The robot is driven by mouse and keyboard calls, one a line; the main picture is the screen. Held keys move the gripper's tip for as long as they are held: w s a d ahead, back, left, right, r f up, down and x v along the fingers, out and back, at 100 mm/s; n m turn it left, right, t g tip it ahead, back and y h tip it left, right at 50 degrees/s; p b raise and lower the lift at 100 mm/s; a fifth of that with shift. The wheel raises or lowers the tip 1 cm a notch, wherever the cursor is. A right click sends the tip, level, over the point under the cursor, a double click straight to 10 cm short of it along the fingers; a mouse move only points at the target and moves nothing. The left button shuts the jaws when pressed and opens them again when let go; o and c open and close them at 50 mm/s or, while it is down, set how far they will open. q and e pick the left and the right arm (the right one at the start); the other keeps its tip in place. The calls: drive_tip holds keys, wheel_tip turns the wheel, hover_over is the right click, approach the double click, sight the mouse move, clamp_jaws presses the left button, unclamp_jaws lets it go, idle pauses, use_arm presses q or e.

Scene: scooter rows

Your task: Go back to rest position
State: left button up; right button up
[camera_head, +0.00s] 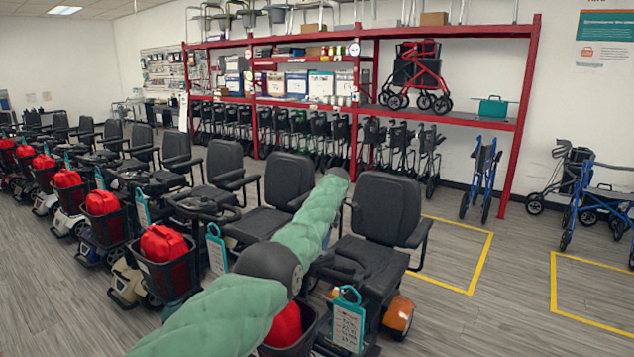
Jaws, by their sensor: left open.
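My left arm, in a green padded sleeve with a dark elbow, comes up from the bottom of the head view and reaches forward and right. My left gripper (339,174) is at the far end of this arm, in front of the scooter seats. It is open, and its fingers are hard to make out. I see nothing held in it. My right gripper is out of view. A mobility scooter with a black seat (384,207) stands just right of the forearm. A red bag (285,325) in its front basket is partly hidden by my arm.
A row of scooters with red bags (163,243) in baskets runs to the left. A red shelf rack (520,120) stands behind, with several folded walkers (300,130) below it. Yellow floor marking (481,262) outlines clear floor at right. Blue rollators (484,175) stand beyond.

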use_arm(q)
drive_tip(key=w+r+m+t+h, duration=0.1)
drive_tip(key=w+r+m+t, duration=0.2)
drive_tip(key=r, duration=0.4)
drive_tip(key=w+d+r+m+t+h, duration=0.1)
drive_tip(key=w+r+m+t, duration=0.1)
drive_tip(key=r+m, duration=0.4)
drive_tip(key=w+r+m+t+h, duration=0.1)
drive_tip(key=w+r+m+t, duration=0.2)
drive_tip(key=r, duration=0.5)
drive_tip(key=s+a+r+m+t, duration=0.2)
drive_tip(key=a+r+m+t, duration=0.15)
drive_tip(key=r+m, duration=0.3)
drive_tip(key=s+a+f+m, duration=0.1)
drive_tip(key=s+a+f, duration=0.3)
drive_tip(key=s+f, duration=0.75)
drive_tip(key=s+a+f+h, duration=0.1)
drive_tip(key=s+a+f, duration=0.3)
drive_tip(key=s+f, duration=0.75)
drive_tip(key=s+a+f+m, duration=0.1)
drive_tip(key=s+a+f, duration=0.3)
drive_tip(key=s+f, duration=0.75)
drive_tip(key=s+a+f+g, duration=0.1)
drive_tip(key=s+f+g, duration=0.3)
drive_tip(key=s+f, duration=1.5)
drive_tip(key=s+a+f+g, duration=0.2)
drive_tip(key=s+f+g, duration=0.2)
drive_tip(key=s+f, duration=1.5)
drive_tip(key=s, duration=0.4)
drive_tip(key=shift+a+y, duration=0.3)
